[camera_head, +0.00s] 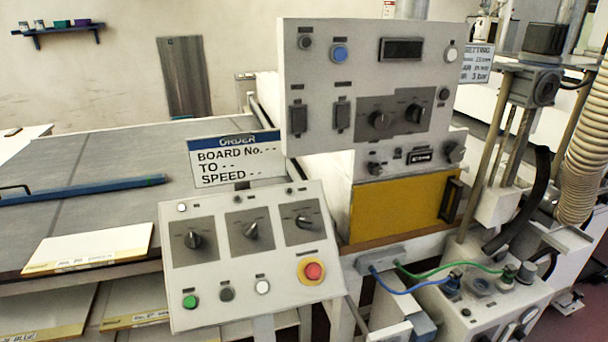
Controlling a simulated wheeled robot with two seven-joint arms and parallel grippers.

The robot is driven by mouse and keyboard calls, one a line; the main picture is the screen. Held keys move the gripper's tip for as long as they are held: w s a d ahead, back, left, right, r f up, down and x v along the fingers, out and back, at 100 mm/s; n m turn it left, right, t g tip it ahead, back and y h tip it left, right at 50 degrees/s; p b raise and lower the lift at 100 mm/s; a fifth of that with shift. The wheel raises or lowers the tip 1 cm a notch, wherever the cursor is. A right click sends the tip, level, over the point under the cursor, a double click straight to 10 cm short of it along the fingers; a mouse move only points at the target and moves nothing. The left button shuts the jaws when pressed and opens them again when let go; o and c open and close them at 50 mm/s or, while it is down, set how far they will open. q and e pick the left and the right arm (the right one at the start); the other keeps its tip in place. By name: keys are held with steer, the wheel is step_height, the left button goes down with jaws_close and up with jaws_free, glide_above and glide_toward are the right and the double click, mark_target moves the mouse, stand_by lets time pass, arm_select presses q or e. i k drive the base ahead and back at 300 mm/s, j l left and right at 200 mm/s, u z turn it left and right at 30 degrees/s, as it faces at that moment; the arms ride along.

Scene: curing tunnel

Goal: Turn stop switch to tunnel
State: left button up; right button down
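A sloped grey control panel (225,285) stands in front at centre left. It carries three black rotary switches on dark plates: a left one (193,240), a middle one (251,230) and a right one (304,222). Their knobs point at different angles, and the small labels cannot be read, so I cannot tell which is the stop switch. A red mushroom button (313,271) on a yellow ring sits at the panel's lower right. Below the switches are a green button (190,301), a grey button (226,294) and a white button (262,287). Neither gripper is in view.
An upright control box (365,90) with more knobs rises behind the panel, above a yellow cover (395,208). An order sign (235,158) stands behind the panel. A board (88,249) lies on the grey conveyor (100,160). Hoses and cables crowd the right.

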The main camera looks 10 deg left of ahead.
mark_target(303, 222)
steer(key=i+l+u, duration=0.25)
steer(key=i+u, duration=0.15)
steer(key=i+l+u, duration=0.4)
steer(key=i+l, duration=0.1)
steer(key=i, duration=0.05)
